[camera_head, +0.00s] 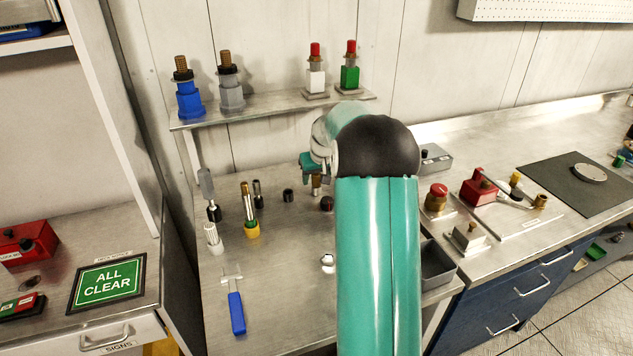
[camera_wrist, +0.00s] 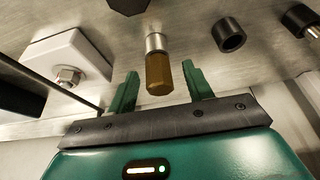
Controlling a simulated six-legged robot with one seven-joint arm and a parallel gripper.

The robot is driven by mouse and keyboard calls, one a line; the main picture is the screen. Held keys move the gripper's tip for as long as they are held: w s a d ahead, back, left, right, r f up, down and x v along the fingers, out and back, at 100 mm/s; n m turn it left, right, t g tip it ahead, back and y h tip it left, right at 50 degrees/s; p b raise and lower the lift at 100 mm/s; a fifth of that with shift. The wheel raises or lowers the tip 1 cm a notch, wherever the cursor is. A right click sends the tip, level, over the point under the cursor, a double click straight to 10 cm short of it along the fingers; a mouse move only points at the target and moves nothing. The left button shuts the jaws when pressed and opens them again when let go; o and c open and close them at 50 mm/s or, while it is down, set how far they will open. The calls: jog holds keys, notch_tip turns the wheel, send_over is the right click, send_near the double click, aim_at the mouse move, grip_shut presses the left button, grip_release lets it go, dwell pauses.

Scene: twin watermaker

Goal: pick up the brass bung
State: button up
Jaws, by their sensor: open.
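The brass bung (camera_wrist: 158,74), a brown-gold piece with a silvery collar, shows in the wrist view between the two green fingers of my gripper (camera_wrist: 160,80). The fingers are open, with a visible gap on each side of it. In the head view, my gripper (camera_head: 312,170) is over the steel bench, and a small brass part (camera_head: 317,185) shows just below it, partly hidden by the gripper. I cannot tell how far the fingers reach along the bung.
Dark round sockets (camera_wrist: 228,34) and a white block with a hex nut (camera_wrist: 68,76) are close by in the wrist view. A shelf (camera_head: 270,106) with several fittings is behind. A blue-handled tool (camera_head: 237,312) and a grey bin (camera_head: 437,265) are on the bench.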

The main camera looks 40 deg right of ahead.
jog(key=c, duration=1)
jog(key=shift+r, duration=0.5)
notch_tip(320, 180, up, 2)
jog(key=shift+r, duration=0.1)
jog(key=s+a+r, duration=0.7)
jog(key=s+r, duration=0.2)
jog(key=s, duration=0.3)
jog(key=shift+r, duration=0.4)
jog(key=shift+a, duration=0.1)
